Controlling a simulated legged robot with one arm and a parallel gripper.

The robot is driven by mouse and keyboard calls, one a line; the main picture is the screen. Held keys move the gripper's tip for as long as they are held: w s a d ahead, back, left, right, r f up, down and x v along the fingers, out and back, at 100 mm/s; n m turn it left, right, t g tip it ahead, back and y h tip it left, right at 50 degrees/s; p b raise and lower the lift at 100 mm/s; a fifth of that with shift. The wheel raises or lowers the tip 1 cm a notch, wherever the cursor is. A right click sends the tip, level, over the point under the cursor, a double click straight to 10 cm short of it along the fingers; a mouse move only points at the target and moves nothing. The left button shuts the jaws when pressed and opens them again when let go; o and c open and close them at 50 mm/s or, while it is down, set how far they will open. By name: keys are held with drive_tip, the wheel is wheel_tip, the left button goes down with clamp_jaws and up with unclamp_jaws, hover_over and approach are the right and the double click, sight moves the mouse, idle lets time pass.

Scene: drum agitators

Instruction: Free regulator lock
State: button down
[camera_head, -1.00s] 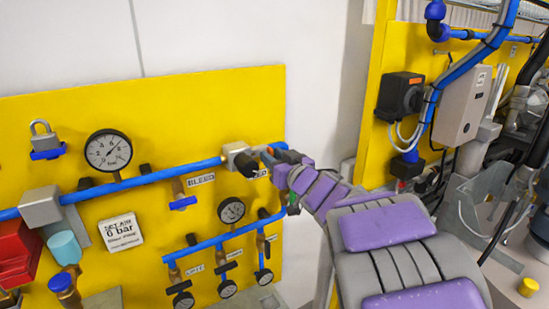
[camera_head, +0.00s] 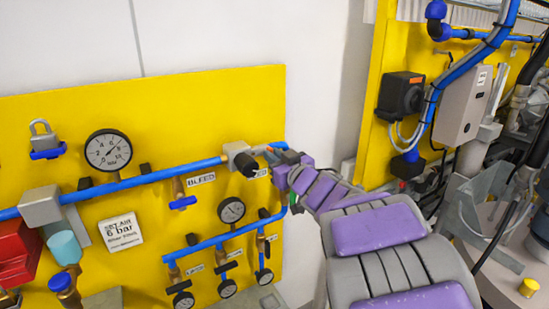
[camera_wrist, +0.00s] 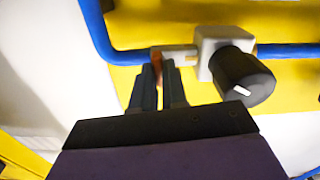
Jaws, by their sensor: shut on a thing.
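The regulator is a pale grey block (camera_head: 233,150) with a black knob (camera_head: 246,164), set in the blue pipe at the right of the yellow panel. In the wrist view the knob (camera_wrist: 242,75) has a white mark and sits right of my fingers. A small orange-red piece (camera_wrist: 157,66), seemingly the lock, lies at the end of a light bar left of the regulator block (camera_wrist: 207,42). My gripper (camera_wrist: 165,70) is shut on this orange piece, with its fingers partly hiding it. In the head view my gripper (camera_head: 275,154) is beside the regulator's right side.
The blue pipe (camera_wrist: 95,28) bends close to my fingers. A large gauge (camera_head: 108,150), a small gauge (camera_head: 231,210), a padlock (camera_head: 44,138) and several valves are on the panel. White wall (camera_head: 220,35) lies above; another yellow panel with a black switch box (camera_head: 400,95) stands right.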

drive_tip(key=shift+a+f+n+b, duration=0.15)
drive_tip(key=shift+n+b, duration=1.15)
drive_tip(key=shift+n, duration=2.8)
drive_tip(key=shift+d+f+n+b, duration=0.15)
drive_tip(key=shift+n+b, duration=1.15)
drive_tip(key=shift+n, duration=2.8)
drive_tip(key=shift+s+a+f, duration=0.1)
drive_tip(key=shift+f, duration=0.05)
drive_tip(key=c, duration=1.2)
unclamp_jaws()
drive_tip(key=shift+a, duration=0.15)
drive_tip(key=shift+o, duration=0.2)
drive_tip(key=shift+s+r, duration=0.15)
drive_tip(key=shift+r, duration=0.05)
